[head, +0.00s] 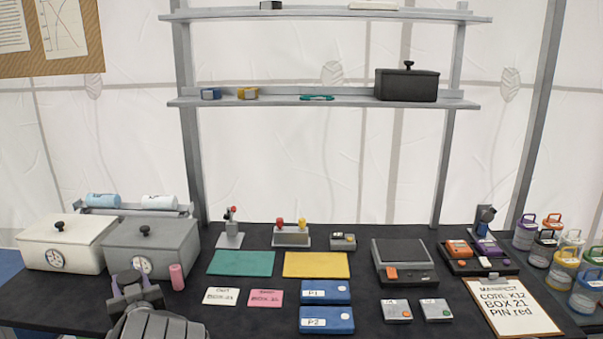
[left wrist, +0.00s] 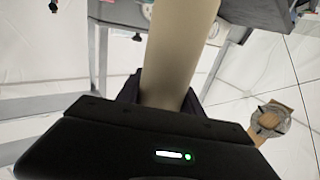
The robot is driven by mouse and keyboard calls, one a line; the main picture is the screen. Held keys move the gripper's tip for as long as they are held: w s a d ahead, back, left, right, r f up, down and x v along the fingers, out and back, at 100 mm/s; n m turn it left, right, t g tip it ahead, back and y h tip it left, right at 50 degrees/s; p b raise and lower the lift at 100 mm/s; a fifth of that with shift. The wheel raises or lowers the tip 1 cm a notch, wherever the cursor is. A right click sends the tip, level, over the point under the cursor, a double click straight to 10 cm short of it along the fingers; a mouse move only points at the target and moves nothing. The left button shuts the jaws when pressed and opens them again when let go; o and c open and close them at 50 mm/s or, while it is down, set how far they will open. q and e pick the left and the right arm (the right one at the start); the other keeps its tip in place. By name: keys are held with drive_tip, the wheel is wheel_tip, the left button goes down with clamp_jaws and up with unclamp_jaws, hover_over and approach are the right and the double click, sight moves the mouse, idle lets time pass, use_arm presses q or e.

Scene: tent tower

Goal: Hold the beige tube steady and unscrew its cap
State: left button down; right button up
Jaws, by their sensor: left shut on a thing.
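The beige tube (left wrist: 178,45) shows large in the left wrist view, a smooth tan cylinder that runs from the jaws out past the top edge. My left gripper (head: 136,284) is shut on it. In the head view this gripper is at the lower left, in front of the grey box with a dial, and I cannot make out the tube there. The cap cannot be made out in either view. My right gripper is in neither view.
A white box (head: 60,246) and a grey box (head: 160,248) stand at the left, with a pink cylinder (head: 177,277) beside the gripper. Cards and blue boxes (head: 326,320) lie to the right. A teal mat (head: 241,263) and a yellow mat (head: 316,265) lie farther back.

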use_arm(q)
drive_tip(key=s+d+f+m+t+h, duration=0.1)
drive_tip(key=s+d+f+m+h, duration=0.1)
drive_tip(key=d, duration=1)
drive_tip(key=s+d+f+m+t+h, duration=0.2)
drive_tip(key=d+f+m+h, duration=0.3)
drive_tip(key=d, duration=0.7)
wheel_tip(320, 180, down, 3)
drive_tip(key=h, duration=0.3)
drive_tip(key=shift+d+r+t+h, duration=0.2)
drive_tip(key=shift+t+h, duration=0.1)
drive_tip(key=shift+h, duration=0.1)
drive_tip(key=s+d+f+m+g+h, duration=0.1)
drive_tip(key=s+d+m+g+h, duration=0.3)
drive_tip(key=d+h, duration=0.4)
drive_tip(key=s+d+f+m+g+h, duration=0.1)
drive_tip(key=s+d+m+g+h, duration=0.3)
drive_tip(key=d+m+h, duration=0.4)
drive_tip(key=shift+s+d+f+m+g, duration=0.25)
drive_tip(key=shift+d+f+m+g, duration=0.2)
drive_tip(key=shift+d+g, duration=0.55)
drive_tip(key=shift+r, duration=0.1)
